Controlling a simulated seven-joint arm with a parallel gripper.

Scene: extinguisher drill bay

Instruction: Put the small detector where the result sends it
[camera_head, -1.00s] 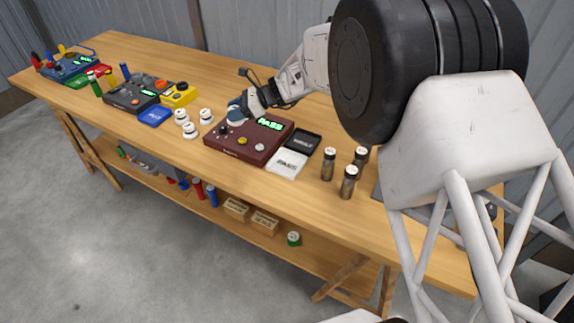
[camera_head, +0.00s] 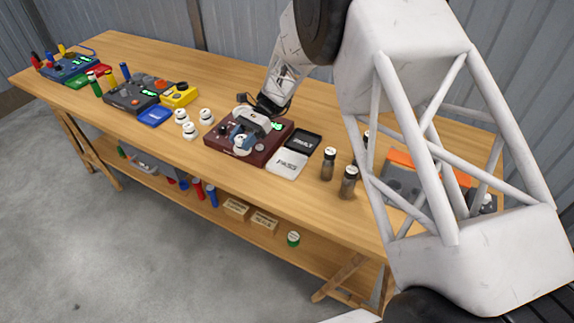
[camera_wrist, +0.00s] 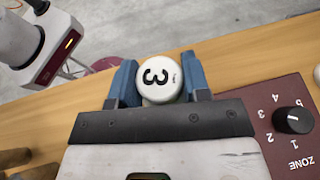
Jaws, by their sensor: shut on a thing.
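A small white round detector marked "3" (camera_wrist: 152,92) sits between the blue fingers of my gripper (camera_wrist: 158,82), which is shut on it. In the head view my gripper (camera_head: 243,140) is over the maroon tester (camera_head: 225,146), and the detector shows at its fingers (camera_head: 240,146). A white tray marked PASS (camera_head: 284,168) lies at the tester's right end. A black tray (camera_head: 305,136) lies behind it; its lettering is too small to read. The tester's zone dial (camera_wrist: 292,120) shows in the wrist view.
Three white detectors (camera_head: 190,131) stand left of the tester. Dark bottles (camera_head: 328,165) stand right of the trays. A grey and yellow device group (camera_head: 130,95) and a blue tray (camera_head: 155,116) are further left. The wooden bench (camera_head: 220,80) is clear behind the tester.

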